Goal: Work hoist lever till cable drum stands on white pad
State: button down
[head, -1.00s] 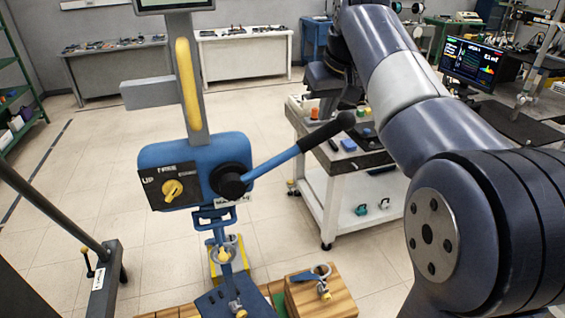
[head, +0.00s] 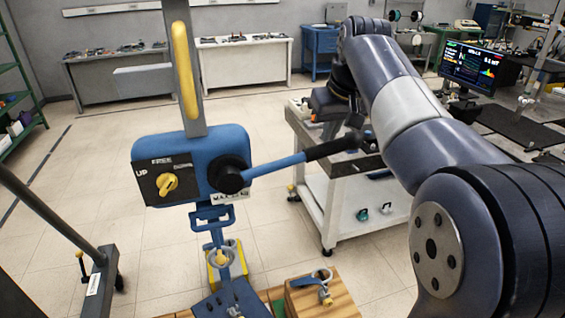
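The blue hoist body (head: 190,162) hangs on a grey upright, with a yellow selector knob (head: 167,184) on a black plate marked UP and FREE. Its blue hoist lever (head: 275,166) runs from a black hub to the right and slightly up, ending in a black grip. My gripper (head: 354,120) is at the far end of my arm, close to the lever's end; its fingers are too dark and small to read, and contact is unclear. Below the hoist hang a blue bracket and a hook ring (head: 222,256). I cannot make out the cable drum or the white pad.
Wooden blocks (head: 335,301) with blue and yellow fittings stand at the bottom edge. A white-legged cart (head: 352,205) stands behind the lever. A dark post stand (head: 98,275) is at left. Open tiled floor lies between the hoist and the back benches.

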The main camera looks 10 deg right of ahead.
aim_at(333, 145)
jog(key=shift+d+f+b, duration=0.25)
jog(key=shift+f+b, duration=0.45)
jog(key=shift+f, duration=0.45)
jog(key=shift+d+f+b, duration=0.2)
jog(key=shift+f+b, duration=0.45)
jog(key=shift+f, duration=0.5)
jog(key=shift+f+b, duration=1.5)
jog(key=shift+f, duration=0.85)
jog(key=shift+f, duration=0.1)
notch_tip(333, 145, up, 7)
jog(key=p, duration=0.7)
jog(key=shift+f, duration=0.1)
notch_tip(333, 145, up, 10)
jog(key=a+p, duration=0.2)
jog(key=p, duration=0.4)
